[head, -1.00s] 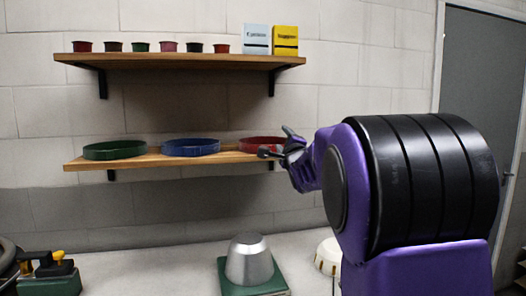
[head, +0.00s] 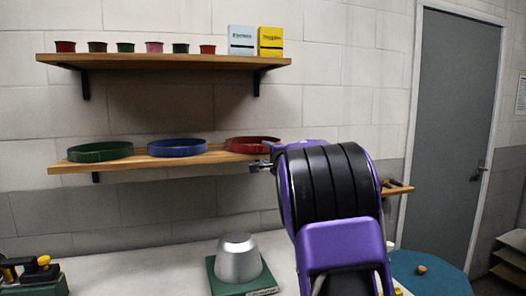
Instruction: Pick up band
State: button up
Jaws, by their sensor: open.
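Three round bands lie on the lower wooden shelf (head: 135,165): a green band (head: 100,152) at the left, a blue band (head: 178,147) in the middle and a red band (head: 252,145) at the right. My gripper (head: 258,165) is at the shelf's right part, just below and in front of the red band in the picture. It is open, and I see nothing held in it. Whether a finger touches the red band or the shelf edge cannot be told. My purple and black arm hides the shelf's right end.
An upper shelf (head: 180,58) holds several small cups, a light blue box (head: 241,40) and a yellow box (head: 270,41). Below, a metal hat block (head: 237,260) stands on a green base on the counter (head: 135,275). A grey door (head: 450,120) is at the right.

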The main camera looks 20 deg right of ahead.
jog(key=shift+w, duration=1.4)
jog(key=shift+c, duration=0.2)
grip_shut()
jog(key=shift+r, duration=1.25)
